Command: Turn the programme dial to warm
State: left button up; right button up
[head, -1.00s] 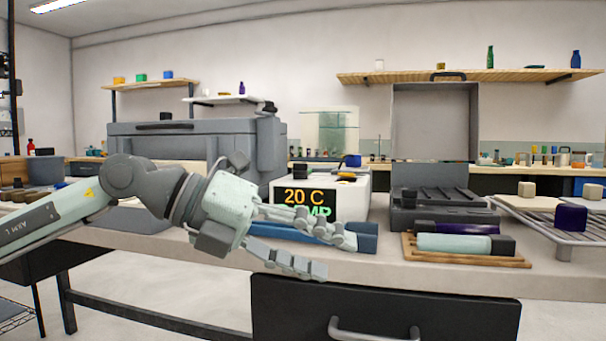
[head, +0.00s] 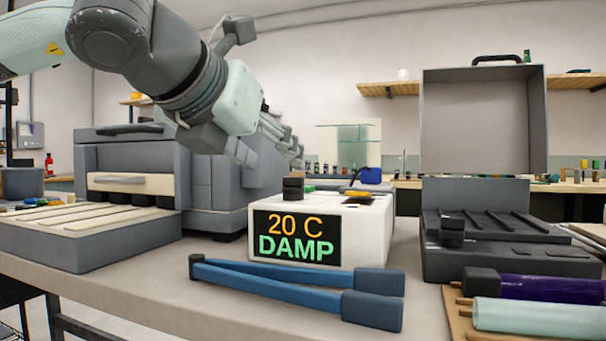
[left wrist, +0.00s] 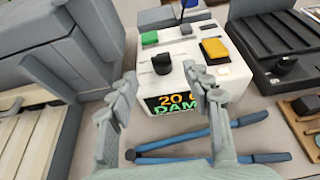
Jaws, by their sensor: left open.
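A white box (head: 375,228) on the bench has a dark front display (head: 297,236) reading "20 C" in orange and "DAMP" in green. A black round dial (head: 292,188) stands on its top near the front left; it also shows in the left wrist view (left wrist: 161,64). My right gripper is not in view.
Blue tongs (head: 290,283) lie in front of the box. A dark case (head: 490,245) with another black knob stands right; a grey machine (head: 130,160) stands left.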

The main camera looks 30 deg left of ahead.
aim_at(289, 188)
pick_arm(q)
jog(key=shift+x, duration=3.9)
jog(key=shift+r, duration=0.15)
grip_shut()
